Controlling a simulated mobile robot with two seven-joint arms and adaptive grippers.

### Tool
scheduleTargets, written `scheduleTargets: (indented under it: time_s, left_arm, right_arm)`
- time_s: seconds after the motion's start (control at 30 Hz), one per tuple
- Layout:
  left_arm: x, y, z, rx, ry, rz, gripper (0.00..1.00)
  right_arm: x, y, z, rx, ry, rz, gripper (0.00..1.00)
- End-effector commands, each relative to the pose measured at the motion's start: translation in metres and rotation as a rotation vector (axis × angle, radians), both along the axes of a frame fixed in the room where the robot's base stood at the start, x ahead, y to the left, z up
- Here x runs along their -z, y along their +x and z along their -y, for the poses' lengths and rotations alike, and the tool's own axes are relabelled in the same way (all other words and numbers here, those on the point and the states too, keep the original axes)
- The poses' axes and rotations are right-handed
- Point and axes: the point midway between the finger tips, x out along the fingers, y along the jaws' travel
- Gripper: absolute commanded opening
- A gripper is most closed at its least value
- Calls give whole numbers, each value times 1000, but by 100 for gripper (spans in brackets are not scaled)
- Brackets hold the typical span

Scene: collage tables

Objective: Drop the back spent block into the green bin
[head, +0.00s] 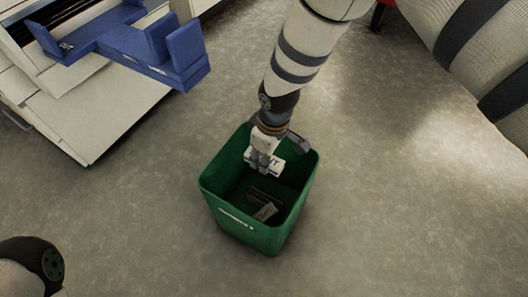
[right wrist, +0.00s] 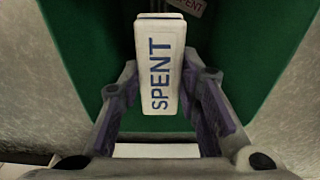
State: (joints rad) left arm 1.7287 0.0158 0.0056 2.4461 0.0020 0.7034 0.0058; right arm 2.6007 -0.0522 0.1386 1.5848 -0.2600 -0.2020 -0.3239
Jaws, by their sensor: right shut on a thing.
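My right gripper (head: 263,158) is shut on a white block (head: 273,164) marked SPENT. In the right wrist view the block (right wrist: 160,62) sits between the two fingers (right wrist: 160,85), its blue lettering facing the camera. The gripper and block are over the mouth of the green bin (head: 229,214), near its back side; their exact height against the rim is hard to tell. My left gripper is out of view.
A blue tray (head: 181,76) marked OUT stands on a pale cabinet (head: 60,118) at the upper left. Grey floor (head: 400,220) around the bin is clear. Something red (head: 379,14) shows at the top edge.

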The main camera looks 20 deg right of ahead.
Motion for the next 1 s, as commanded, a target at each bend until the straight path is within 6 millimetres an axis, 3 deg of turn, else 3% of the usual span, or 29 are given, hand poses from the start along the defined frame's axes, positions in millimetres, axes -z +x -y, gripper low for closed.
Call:
scheduleTargets:
  time_s: [0.03, 0.07, 0.13, 0.17, 0.43, 0.53, 0.83, 1.0]
  left_arm:
    - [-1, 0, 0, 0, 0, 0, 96]
    - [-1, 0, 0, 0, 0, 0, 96]
    - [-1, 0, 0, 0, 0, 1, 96]
    - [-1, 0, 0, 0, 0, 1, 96]
    - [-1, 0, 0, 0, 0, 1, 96]
    - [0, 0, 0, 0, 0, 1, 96]
    - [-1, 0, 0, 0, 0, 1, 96]
    - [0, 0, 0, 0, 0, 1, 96]
  right_arm:
    - [-1, 0, 0, 0, 0, 1, 12]
    - [-1, 0, 0, 0, 1, 1, 35]
    - [-1, 0, 0, 0, 1, 1, 51]
    - [-1, 0, 0, 0, 1, 1, 54]
    - [-1, 0, 0, 0, 1, 1, 54]
    - [-10, 0, 0, 0, 1, 3, 54]
    - [-97, -8, 7, 1, 1, 6, 54]
    - [-112, -12, 7, 0, 7, -8, 54]
